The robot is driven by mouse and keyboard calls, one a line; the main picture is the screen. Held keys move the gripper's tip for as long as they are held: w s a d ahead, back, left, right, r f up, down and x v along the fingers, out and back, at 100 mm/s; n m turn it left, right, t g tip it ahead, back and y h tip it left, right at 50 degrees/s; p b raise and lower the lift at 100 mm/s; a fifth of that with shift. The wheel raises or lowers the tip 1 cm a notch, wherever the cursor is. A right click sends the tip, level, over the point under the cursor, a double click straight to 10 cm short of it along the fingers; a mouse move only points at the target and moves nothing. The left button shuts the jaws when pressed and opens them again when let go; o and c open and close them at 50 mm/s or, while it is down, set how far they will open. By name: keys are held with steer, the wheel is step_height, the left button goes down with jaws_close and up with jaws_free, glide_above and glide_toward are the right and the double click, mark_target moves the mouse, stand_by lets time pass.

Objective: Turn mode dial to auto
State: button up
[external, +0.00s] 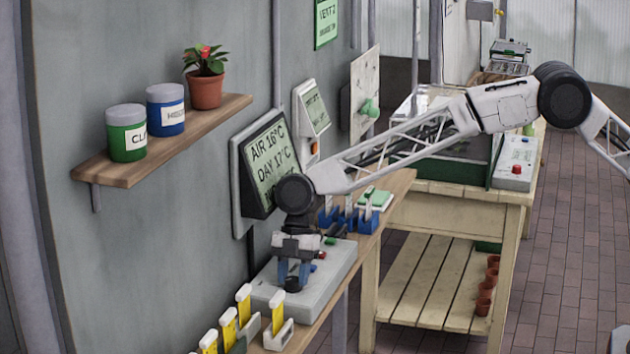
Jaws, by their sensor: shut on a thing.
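The mode dial (291,285) is a small black knob at the near end of a pale grey control box (332,277) on the wooden wall shelf. My gripper (293,274) points down over the box, its blue fingers shut around the dial. The fingers and wrist partly hide the dial, and its pointer and any mode labels cannot be read. Above the box, a wall display (270,165) reads AIR 16°C and DAY 17°C; its lower line is covered by my wrist.
Yellow-labelled holders (277,315) stand on the shelf in front of the box. Blue holders (347,216) stand behind it. A red button (321,255) and a green button (330,240) sit close beside my gripper. An upper shelf (160,150) holds jars and a plant.

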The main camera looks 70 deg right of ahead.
stand_by(0.3)
steer(key=o, duration=0.9)
steer(key=shift+r, duration=0.9)
steer(key=shift+s+d+r, duration=0.1)
steer(key=shift+s+r, duration=0.15)
steer(key=shift+r, duration=0.2)
steer(key=shift+s+d+r, duration=0.1)
steer(key=shift+s+r, duration=0.15)
steer(key=shift+r, duration=0.2)
steer(key=shift+s+d+r, duration=0.2)
steer(key=shift+s+d, duration=0.65)
steer(key=shift+s, duration=1.5)
steer(key=shift+s+d+r, duration=0.25)
steer(key=shift+s+d, duration=0.6)
steer(key=shift+s, duration=1.45)
steer(key=shift+s+d+r, duration=0.2)
steer(key=shift+s+d, duration=0.65)
steer(key=shift+s, duration=1.5)
